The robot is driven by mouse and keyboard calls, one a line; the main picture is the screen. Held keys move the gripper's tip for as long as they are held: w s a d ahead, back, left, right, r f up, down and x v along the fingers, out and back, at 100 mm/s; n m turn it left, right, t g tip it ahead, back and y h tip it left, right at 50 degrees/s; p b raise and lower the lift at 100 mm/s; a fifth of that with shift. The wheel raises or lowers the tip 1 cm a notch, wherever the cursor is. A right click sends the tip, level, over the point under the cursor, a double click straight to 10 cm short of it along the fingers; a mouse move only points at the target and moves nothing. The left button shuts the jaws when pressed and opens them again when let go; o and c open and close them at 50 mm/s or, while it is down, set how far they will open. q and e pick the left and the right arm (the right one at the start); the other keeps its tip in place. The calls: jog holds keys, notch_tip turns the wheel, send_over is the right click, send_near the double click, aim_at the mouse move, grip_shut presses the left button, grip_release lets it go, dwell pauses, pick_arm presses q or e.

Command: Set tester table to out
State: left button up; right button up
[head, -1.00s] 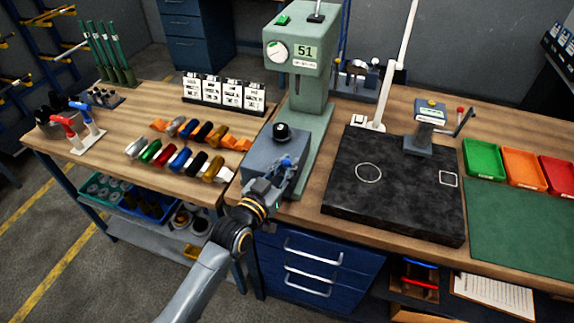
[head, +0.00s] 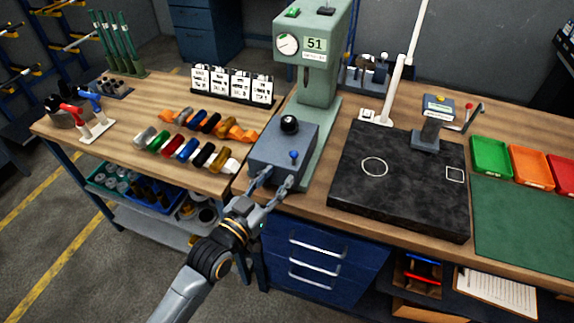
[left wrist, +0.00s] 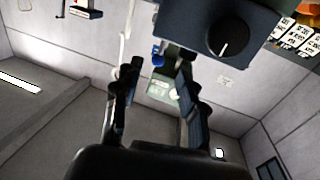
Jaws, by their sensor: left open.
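The tester is a grey-green column machine (head: 318,85) on the bench, with a round dial and a display reading 51. At its foot sits a blue-grey box (head: 268,150) with a black knob (head: 289,124) on top and a small blue ball knob (head: 293,154) at its front right. My left gripper (head: 272,182) is open and empty at the box's front edge, just short of the blue knob. In the left wrist view, the blue knob (left wrist: 158,57) shows beyond the open fingertips, beside the box's black knob (left wrist: 231,38). My right gripper is not in view.
Right of the tester lies a black plate (head: 400,190) with a white arm stand and small grey gauge. Green, orange and red trays (head: 491,157) stand farther right. Blue drawers (head: 320,255) are below.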

pick_arm(q)
jog(key=v, duration=0.4)
dwell(0.4)
jog(key=s+a+f+n+g+y+b, duration=0.1)
jog(key=s+a+f+g+y, duration=0.15)
jog(key=f, duration=0.95)
jog(key=s+a+f+g+y, duration=0.15)
jog(key=a+f, duration=0.25)
jog(key=f, duration=0.8)
jog(key=s+a+f+n+g+y+b, duration=0.1)
jog(key=s+a+f+g+y, duration=0.15)
jog(key=f, duration=0.95)
jog(key=s+a+f+g+y+b, duration=0.1)
jog(key=s+a+f+g, duration=0.35)
jog(key=s+f, duration=0.9)
jog(key=s+a+f+g, duration=0.1)
jog(key=s+f, duration=0.2)
jog(key=s, duration=0.4)
jog(key=s+a+f+n+g+y, duration=0.1)
jog(key=s+f, duration=0.2)
jog(key=s, duration=0.3)
jog(key=s+a+f+g+b, duration=0.1)
jog(key=s+f, duration=0.2)
jog(key=s, duration=0.4)
jog(key=shift+s+f+g, duration=0.3)
jog(key=shift+f+g, duration=0.05)
jog(key=shift+g, duration=0.05)
